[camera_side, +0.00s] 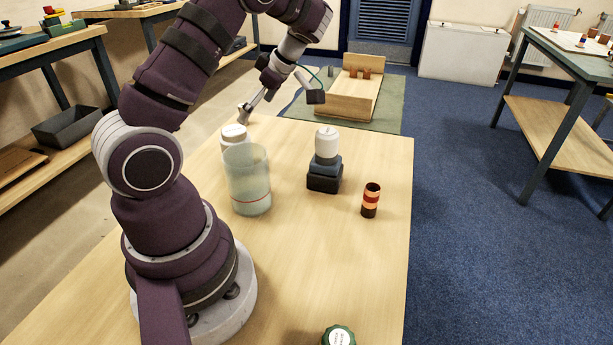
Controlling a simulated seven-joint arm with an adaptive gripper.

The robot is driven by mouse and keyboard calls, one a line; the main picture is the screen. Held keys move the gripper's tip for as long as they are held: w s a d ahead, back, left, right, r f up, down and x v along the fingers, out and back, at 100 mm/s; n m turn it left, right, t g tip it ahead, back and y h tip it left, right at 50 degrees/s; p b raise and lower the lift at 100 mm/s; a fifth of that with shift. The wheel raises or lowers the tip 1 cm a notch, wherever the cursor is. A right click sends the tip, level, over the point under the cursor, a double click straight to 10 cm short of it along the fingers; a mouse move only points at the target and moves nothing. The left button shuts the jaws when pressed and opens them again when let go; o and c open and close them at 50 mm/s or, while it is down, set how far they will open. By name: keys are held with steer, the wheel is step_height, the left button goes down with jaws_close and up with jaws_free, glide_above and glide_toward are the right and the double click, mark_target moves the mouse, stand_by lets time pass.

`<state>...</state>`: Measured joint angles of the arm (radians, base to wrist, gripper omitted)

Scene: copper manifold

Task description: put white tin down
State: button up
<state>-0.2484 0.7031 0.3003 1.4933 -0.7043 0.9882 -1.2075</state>
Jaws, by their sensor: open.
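A white lidded tin (233,133) stands on the wooden table, partly hidden behind a translucent cylinder (249,180). Another white rounded container (326,142) stands upright on a stack of dark blue and black blocks (325,177) to the right. I cannot tell for certain which of the two the task calls the white tin. My gripper (244,113) is open, just above and to the right of the lidded tin behind the cylinder. Its fingers are small in this view, and I see nothing held between them.
A brown, red and orange banded cylinder (371,200) stands right of the blocks. A green-rimmed lidded item (339,336) is at the table's front edge. A wooden stand (354,92) sits on a green mat beyond the table. The table's front middle is clear.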

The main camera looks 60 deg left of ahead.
steer(key=w+d+r+m+t+h, duration=0.2)
steer(key=d+r+m+t, duration=0.4)
steer(key=d+m, duration=0.6)
steer(key=s+d+r+m+t+h, duration=0.2)
steer(key=s+d+m+t+h, duration=0.1)
steer(key=d+m, duration=0.8)
steer(key=s+m+t, duration=0.1)
steer(key=m, duration=0.2)
steer(key=shift+s, duration=0.15)
